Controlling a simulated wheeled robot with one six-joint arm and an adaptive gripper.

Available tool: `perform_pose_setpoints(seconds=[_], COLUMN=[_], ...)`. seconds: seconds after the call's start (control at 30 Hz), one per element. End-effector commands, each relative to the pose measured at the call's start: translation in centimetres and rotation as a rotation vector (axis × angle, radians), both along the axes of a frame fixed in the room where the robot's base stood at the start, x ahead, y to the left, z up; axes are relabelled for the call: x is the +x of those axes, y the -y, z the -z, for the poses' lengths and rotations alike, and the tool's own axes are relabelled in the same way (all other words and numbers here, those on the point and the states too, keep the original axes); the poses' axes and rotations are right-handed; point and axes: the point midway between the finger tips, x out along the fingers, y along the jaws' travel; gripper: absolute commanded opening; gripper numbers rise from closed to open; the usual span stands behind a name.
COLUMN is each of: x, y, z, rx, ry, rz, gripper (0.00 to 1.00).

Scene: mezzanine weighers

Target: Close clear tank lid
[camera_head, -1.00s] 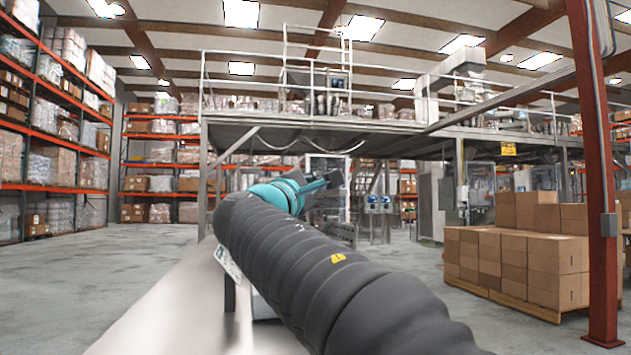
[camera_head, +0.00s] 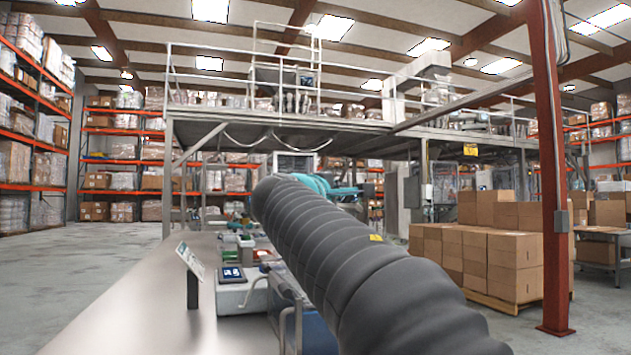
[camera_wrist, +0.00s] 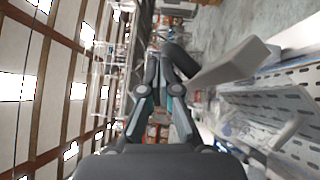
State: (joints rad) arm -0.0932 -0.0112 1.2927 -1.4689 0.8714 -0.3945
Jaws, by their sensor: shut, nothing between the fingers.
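My gripper (camera_wrist: 168,62) shows in the wrist view with its dark fingers together and nothing between them. In the head view my arm hides it. A pale flat bar (camera_wrist: 235,62) lies just right of the fingers in the wrist view; I cannot tell whether it belongs to the tank lid. A bluish box-like body (camera_head: 318,330) stands at the bench's right side in the head view, partly behind my arm. It may be the clear tank, but its lid cannot be made out.
A white instrument with a screen (camera_head: 240,292) and a small sign on a post (camera_head: 190,262) stand on the long bench (camera_head: 150,320). Smaller items crowd farther along. A perforated panel (camera_wrist: 290,95) lies right in the wrist view. Stacked cartons (camera_head: 480,255) and a red column (camera_head: 548,170) stand right.

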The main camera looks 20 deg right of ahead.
Motion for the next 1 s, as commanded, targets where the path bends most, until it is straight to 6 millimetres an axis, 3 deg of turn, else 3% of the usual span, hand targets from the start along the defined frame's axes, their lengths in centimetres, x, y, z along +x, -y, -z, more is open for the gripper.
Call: perform_pose_setpoints(seconds=[0.3, 0.4, 1.0], x=[0.0, -0.1, 0.0], y=[4.3, 5.3, 9.6], z=[3.4, 4.6, 12.9], rx=[0.239, 0.23, 0.624], ry=[-0.001, -0.003, 0.0], rz=[0.004, 0.003, 0.002], gripper=[0.0, 0.0, 0.0])
